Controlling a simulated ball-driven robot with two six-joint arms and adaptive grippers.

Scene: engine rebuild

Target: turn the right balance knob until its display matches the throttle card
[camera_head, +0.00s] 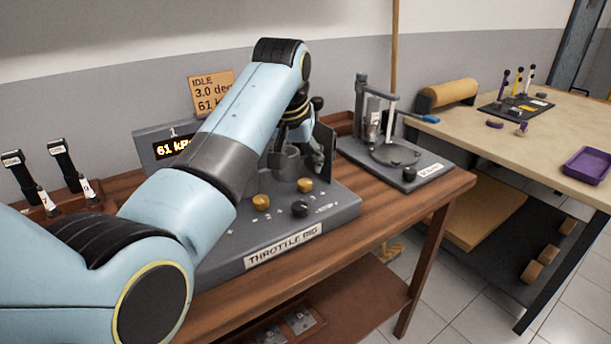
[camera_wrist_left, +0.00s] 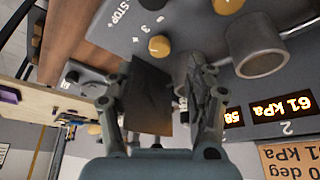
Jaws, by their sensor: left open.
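The throttle rig (camera_head: 335,208) stands on the wooden bench with two gold knobs; the right balance knob (camera_head: 305,185) also shows in the left wrist view (camera_wrist_left: 160,46). The other gold knob (camera_head: 261,201) sits to its left, with a black knob (camera_head: 299,208) in front. The right display (camera_wrist_left: 233,117) shows 58, its rest hidden by a finger. The neighbouring display (camera_wrist_left: 282,107) reads 61 kPa. The throttle card (camera_head: 212,90) reads IDLE, 3.0 deg, 61 kPa, partly covered by my arm. My left gripper (camera_head: 302,158) is open and empty, above and behind the right knob, near the throttle cylinders.
The first display (camera_head: 172,147) also reads 61 kPa. Upright throttle cylinders (camera_head: 286,163) stand close to my left gripper. A small grey test stand (camera_head: 400,160) is to the right. Coils (camera_head: 65,165) stand on the left. A pale table (camera_head: 540,140) is farther right, across a gap.

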